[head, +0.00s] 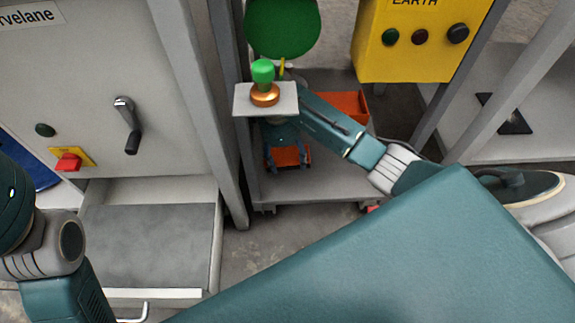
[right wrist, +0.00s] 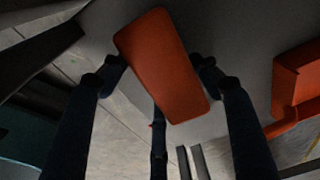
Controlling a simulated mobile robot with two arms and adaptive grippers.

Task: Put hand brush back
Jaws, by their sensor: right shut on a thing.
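The hand brush (head: 290,157) shows as an orange block between the fingers of my right gripper (head: 287,162). In the right wrist view the orange brush (right wrist: 163,65) lies tilted between the fingertips of my right gripper (right wrist: 160,78), which is shut on it. The brush is over or on the grey lower shelf; whether it touches the shelf I cannot tell. Its bristles are not visible. The upper part of this gripper is partly hidden behind a small grey plate in the head view. My left arm shows at the left edge, but its gripper is out of view.
A small grey plate (head: 244,103) carries a green-topped copper piece (head: 264,92) close above my right gripper. An orange bin (head: 352,103) sits behind on the grey shelf (head: 325,188). Grey posts flank the bay. A yellow EARTH box (head: 410,55) hangs above; an open drawer (head: 150,240) stands left.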

